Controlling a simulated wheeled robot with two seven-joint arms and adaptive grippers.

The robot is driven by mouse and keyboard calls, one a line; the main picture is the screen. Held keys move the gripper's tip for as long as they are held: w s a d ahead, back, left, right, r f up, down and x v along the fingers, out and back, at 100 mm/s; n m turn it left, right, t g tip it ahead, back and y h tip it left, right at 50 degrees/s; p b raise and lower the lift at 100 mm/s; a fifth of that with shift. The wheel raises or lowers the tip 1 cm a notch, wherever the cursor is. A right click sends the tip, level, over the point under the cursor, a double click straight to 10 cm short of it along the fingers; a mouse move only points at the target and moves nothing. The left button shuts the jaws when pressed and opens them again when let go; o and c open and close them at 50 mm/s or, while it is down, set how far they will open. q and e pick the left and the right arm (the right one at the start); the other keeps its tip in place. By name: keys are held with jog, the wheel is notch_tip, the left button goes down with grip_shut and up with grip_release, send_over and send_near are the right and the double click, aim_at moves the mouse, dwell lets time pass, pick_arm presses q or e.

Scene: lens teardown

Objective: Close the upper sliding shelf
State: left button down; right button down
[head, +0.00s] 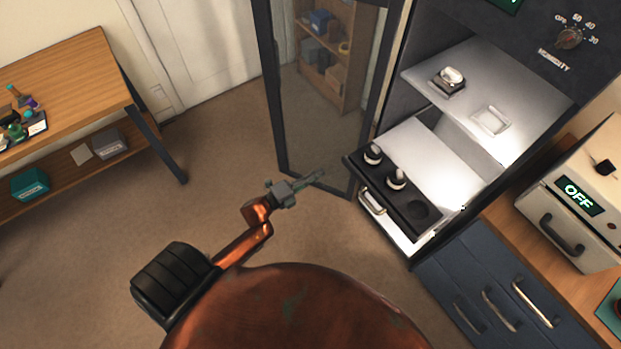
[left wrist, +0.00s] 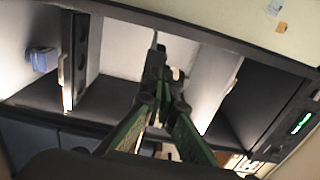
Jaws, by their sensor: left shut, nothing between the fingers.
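The cabinet (head: 398,104) stands open at the right of the head view. Its upper shelf (head: 455,58) is a pale plate bearing a small round lens part and a white square dish. Below it, a pulled-out shelf (head: 436,150) sticks out towards me, with a black holder (head: 408,196) and a metal handle (head: 372,201) at its front. My left gripper (head: 314,177) is shut and empty, left of the handle and apart from it. In the left wrist view its fingers (left wrist: 157,62) point at the bright cabinet interior. My right gripper is out of view.
The glass door (head: 320,90) stands open to the left of the cabinet. A wooden workbench (head: 70,75) is at far left. Blue drawers (head: 470,290) and a box reading OFF (head: 575,215) are at right. Floor (head: 215,150) between is clear.

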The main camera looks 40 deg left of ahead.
aim_at(342, 159)
pick_arm(q)
jog(key=b+x, duration=0.1)
jog(key=x, duration=0.7)
jog(key=shift+w+d+f, duration=0.1)
jog(key=shift+w+f, duration=0.05)
